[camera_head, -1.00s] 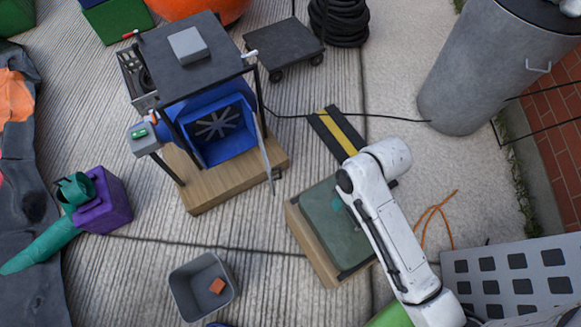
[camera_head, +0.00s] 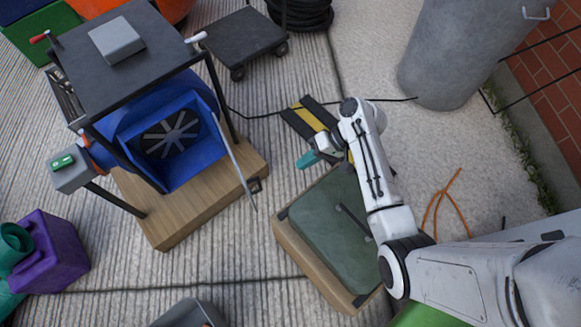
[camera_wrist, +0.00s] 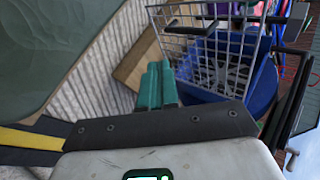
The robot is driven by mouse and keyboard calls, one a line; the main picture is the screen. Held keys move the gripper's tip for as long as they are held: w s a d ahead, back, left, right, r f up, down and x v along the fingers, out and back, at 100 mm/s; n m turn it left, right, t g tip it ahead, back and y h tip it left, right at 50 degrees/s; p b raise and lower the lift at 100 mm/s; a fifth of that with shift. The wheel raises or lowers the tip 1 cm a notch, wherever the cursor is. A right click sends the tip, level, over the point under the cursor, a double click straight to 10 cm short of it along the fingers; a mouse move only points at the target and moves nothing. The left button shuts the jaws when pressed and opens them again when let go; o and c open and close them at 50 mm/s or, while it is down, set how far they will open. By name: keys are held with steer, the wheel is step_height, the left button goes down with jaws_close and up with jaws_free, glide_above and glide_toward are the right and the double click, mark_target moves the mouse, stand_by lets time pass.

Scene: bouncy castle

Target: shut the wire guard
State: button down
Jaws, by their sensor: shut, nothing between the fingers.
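The wire guard (camera_head: 238,165) is a pale grid panel at the right side of the blue blower's (camera_head: 180,165) square mouth. In the head view it shows nearly edge-on, swung outward, and the fan in the mouth is uncovered. In the wrist view the guard's grid (camera_wrist: 215,62) faces me, with the blue blower (camera_wrist: 262,85) behind it. My gripper (camera_head: 306,159), with teal fingers, is shut and empty, to the right of the guard and apart from it. In the wrist view the fingertips (camera_wrist: 157,68) are side by side, left of the guard's lower edge.
The blower stands on a wooden base (camera_head: 195,205) under a dark-topped frame (camera_head: 80,65). A green-topped wooden box (camera_head: 335,225) is below my gripper. A yellow-and-black cable ramp (camera_head: 308,116) and black cable lie behind it. A wheeled platform (camera_head: 245,38) stands farther back.

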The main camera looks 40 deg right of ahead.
steer(key=a+r+b+x, duration=0.1)
steer(key=b+x, duration=0.3)
steer(key=x, duration=0.8)
steer(key=shift+w+a+r, duration=0.3)
steer(key=shift+a+r, duration=0.05)
steer(key=shift+r, duration=0.1)
steer(key=shift+a, duration=0.1)
